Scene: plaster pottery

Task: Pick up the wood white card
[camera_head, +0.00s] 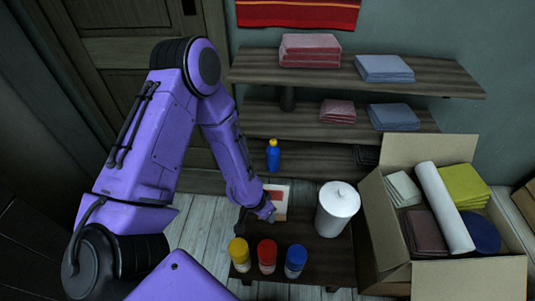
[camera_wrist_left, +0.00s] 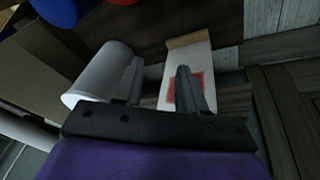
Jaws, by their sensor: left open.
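The wood white card (camera_head: 281,205) lies on the low dark table (camera_head: 318,262). It is white with a red patch, and the left wrist view shows a wooden strip along its far end. My left gripper (camera_head: 267,212) is over the card's left part and hides some of it. In the left wrist view the gripper (camera_wrist_left: 160,70) is open with nothing between its fingers. The card (camera_wrist_left: 200,58) shows there behind the right finger, which covers part of the red patch. I cannot tell whether that finger touches it. My right gripper is not in view.
A white lidded canister (camera_head: 336,212) stands right of the card. Bottles with yellow (camera_head: 239,252), red (camera_head: 267,254) and blue (camera_head: 296,258) tops stand in front. A blue bottle (camera_head: 273,155) stands behind. An open cardboard box (camera_head: 385,235) is at the right, shelves (camera_head: 350,75) at the back.

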